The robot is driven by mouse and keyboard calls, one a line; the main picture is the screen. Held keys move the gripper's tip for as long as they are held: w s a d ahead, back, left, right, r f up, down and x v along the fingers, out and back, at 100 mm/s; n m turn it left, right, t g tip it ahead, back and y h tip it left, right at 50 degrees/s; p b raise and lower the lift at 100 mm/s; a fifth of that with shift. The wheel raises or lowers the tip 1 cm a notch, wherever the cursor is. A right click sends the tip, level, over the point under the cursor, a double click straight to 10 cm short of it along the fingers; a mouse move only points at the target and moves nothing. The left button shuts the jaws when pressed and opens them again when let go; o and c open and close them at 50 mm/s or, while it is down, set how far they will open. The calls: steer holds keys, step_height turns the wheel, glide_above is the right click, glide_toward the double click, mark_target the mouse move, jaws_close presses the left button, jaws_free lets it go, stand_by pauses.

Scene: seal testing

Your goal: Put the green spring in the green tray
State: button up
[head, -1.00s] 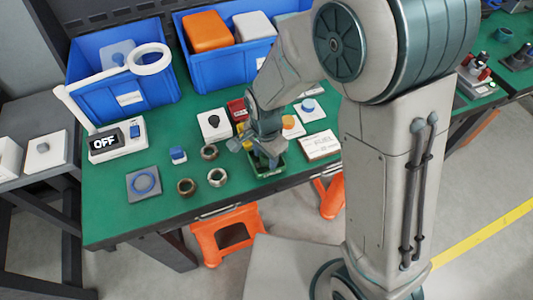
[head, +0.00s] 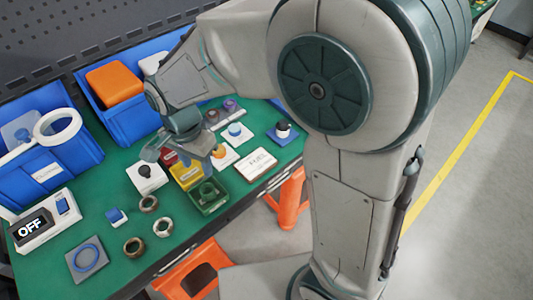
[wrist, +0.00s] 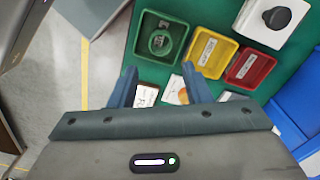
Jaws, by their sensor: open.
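The green tray (head: 212,209) stands near the table's front edge, beside the yellow tray. It also shows in the wrist view (wrist: 139,35), beyond my fingertips. A small green ring-shaped coil, which looks like the green spring (wrist: 160,42), lies inside it, beside a label on the tray floor. In the head view the coil (head: 207,189) is small and dim. My gripper (head: 187,152) is above the trays, behind the green one in the picture. In the wrist view its two fingers (wrist: 159,76) are apart with nothing between them.
A yellow tray (wrist: 229,53) and a red tray (wrist: 267,67) adjoin the green one. Several metal rings (head: 163,227) lie to the left. A white card block (head: 256,164) lies to the right. Blue bins (head: 60,168) stand at the back. A switch box (head: 40,222) reads OFF.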

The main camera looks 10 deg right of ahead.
steer(key=s+d+r+n+t, duration=0.1)
steer(key=s+d+r+n, duration=0.1)
steer(key=d, duration=0.5)
steer(key=s+d+r+n+t, duration=0.1)
steer(key=s+d+r+n, duration=0.1)
steer(key=d, duration=0.6)
steer(key=s+d+r+n, duration=0.2)
steer(key=s+d+n, duration=0.1)
steer(key=d, duration=0.5)
steer(key=shift+t, duration=0.4)
steer(key=shift+s+d, duration=0.1)
